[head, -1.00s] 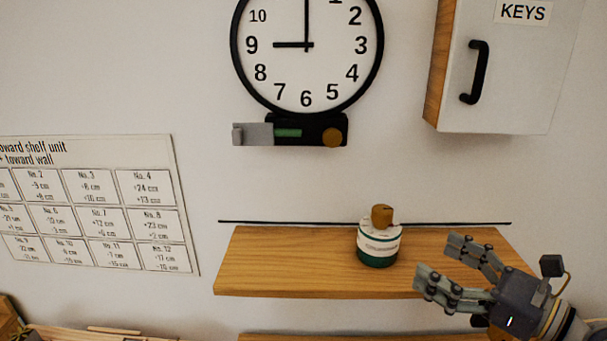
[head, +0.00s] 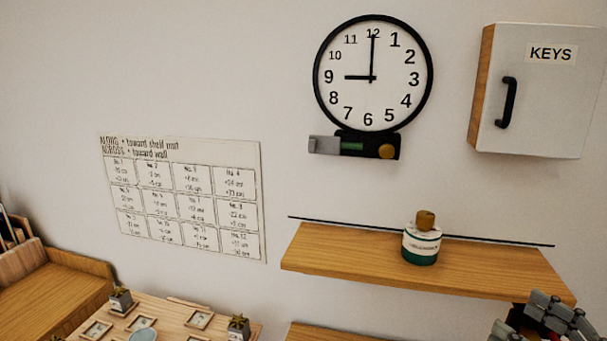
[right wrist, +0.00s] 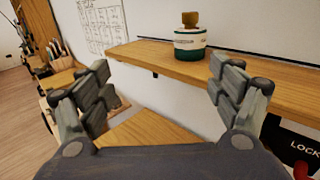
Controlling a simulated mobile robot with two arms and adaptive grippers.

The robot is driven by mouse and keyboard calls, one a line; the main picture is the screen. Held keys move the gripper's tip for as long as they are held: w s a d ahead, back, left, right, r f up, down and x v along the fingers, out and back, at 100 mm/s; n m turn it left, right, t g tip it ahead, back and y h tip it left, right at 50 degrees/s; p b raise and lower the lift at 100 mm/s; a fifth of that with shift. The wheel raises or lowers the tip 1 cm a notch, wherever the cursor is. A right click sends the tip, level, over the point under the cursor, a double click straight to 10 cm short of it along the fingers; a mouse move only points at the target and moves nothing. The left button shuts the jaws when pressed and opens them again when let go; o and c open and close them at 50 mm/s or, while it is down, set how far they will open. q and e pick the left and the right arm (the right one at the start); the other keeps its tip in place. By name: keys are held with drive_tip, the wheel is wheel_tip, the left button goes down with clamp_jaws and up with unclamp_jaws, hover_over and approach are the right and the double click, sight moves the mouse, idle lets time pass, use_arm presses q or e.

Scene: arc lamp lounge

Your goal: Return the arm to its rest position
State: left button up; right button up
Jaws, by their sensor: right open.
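My right gripper (head: 545,318) is at the lower right corner of the head view, below the front edge of the wooden shelf (head: 480,268). In the right wrist view my right gripper (right wrist: 160,95) is open, with nothing between its fingers. A white and green bottle with a brown stopper (head: 421,240) stands upright on the shelf, apart from the gripper. The bottle also shows in the right wrist view (right wrist: 190,42), beyond the fingertips. My left gripper is not in view.
A clock (head: 372,75) and a white KEYS cabinet (head: 540,95) hang on the wall above the shelf. A lower wooden shelf (right wrist: 145,135) lies beneath. A printed chart (head: 185,200) hangs at left, above a wooden board with small frames (head: 165,318).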

wheel_tip(320, 180, up, 4)
drive_tip(key=m+t, duration=0.5)
drive_tip(key=m, duration=0.2)
drive_tip(key=w+d+f+m+t+h, duration=0.15)
drive_tip(key=d+m+h, duration=0.45)
drive_tip(key=m+h, duration=0.85)
drive_tip(key=s+f+m+g, duration=0.3)
drive_tip(key=f+m+g, duration=0.6)
drive_tip(key=f+m, duration=0.8)
drive_tip(key=s+a+f+m+g+y, duration=0.1)
drive_tip(key=s+a+f+g+y, duration=0.3)
drive_tip(key=s+a+f, duration=0.5)
drive_tip(key=s+a+f+g+y, duration=0.2)
drive_tip(key=s+a+f+g, duration=0.4)
drive_tip(key=a+f, duration=0.4)
wheel_tip(320, 180, down, 27)
drive_tip(key=s+d+g+b, duration=0.1)
drive_tip(key=s, duration=0.1)
use_arm(q)
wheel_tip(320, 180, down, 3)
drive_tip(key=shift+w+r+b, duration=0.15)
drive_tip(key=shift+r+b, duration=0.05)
drive_tip(key=shift+b, duration=0.6)
use_arm(e)
drive_tip(key=s+d+f+g, duration=0.1)
drive_tip(key=s+d+f, duration=0.2)
drive_tip(key=s+f, duration=1.4)
drive_tip(key=shift+f, duration=0.6)
